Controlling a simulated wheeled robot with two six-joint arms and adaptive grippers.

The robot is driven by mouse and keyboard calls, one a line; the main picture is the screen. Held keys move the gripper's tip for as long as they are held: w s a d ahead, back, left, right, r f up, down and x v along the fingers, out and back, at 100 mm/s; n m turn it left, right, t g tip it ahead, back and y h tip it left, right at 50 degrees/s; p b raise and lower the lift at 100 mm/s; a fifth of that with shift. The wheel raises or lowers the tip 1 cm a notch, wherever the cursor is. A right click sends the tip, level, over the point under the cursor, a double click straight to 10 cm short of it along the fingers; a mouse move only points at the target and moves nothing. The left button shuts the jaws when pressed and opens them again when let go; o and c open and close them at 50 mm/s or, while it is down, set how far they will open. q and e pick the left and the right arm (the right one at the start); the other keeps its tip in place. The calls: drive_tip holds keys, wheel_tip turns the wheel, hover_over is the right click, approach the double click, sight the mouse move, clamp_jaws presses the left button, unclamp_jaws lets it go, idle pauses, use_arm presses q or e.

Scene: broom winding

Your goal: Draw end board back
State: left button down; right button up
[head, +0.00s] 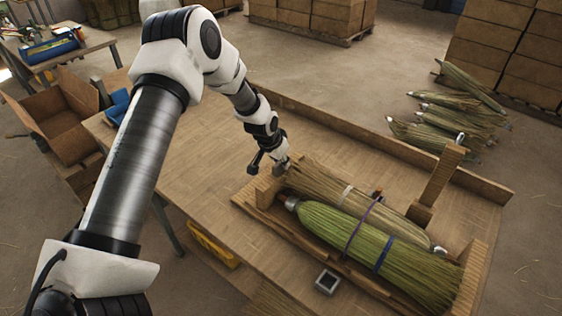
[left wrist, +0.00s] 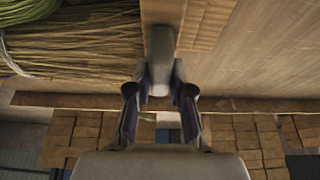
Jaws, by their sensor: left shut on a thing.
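The wooden end board (head: 264,187) stands at the left end of a wooden cradle on the workbench. It also shows at the top of the left wrist view (left wrist: 190,12). My left gripper (head: 281,167) is at this end, beside the tips of the straw. In the left wrist view my left gripper (left wrist: 160,88) is shut on a grey rounded knob (left wrist: 160,50) that sits against the board. Two straw bundles lie in the cradle: a green one (head: 330,228) with purple and blue ties, and a tan one (head: 325,187). My right gripper is not in view.
An upright wooden post (head: 440,177) rises behind the bundles, and a small grey device (head: 327,281) lies in front. The workbench (head: 215,200) is bare left of the cradle. Loose straw bundles (head: 455,115) lie on the floor at the right. An open box (head: 58,125) stands at the left.

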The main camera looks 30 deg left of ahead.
use_arm(q)
drive_tip(key=shift+a+f, duration=0.15)
drive_tip(key=shift+a, duration=0.15)
drive_tip(key=a+b, duration=0.3)
drive_tip(key=a, duration=0.4)
drive_tip(key=shift+w+a, duration=0.3)
drive_tip(key=shift+a, duration=0.1)
drive_tip(key=c, duration=1)
unclamp_jaws()
drive_tip(key=shift+a, duration=0.2)
drive_tip(key=shift+c, duration=0.2)
drive_tip(key=v, duration=1.2)
drive_tip(key=shift+a, duration=0.15)
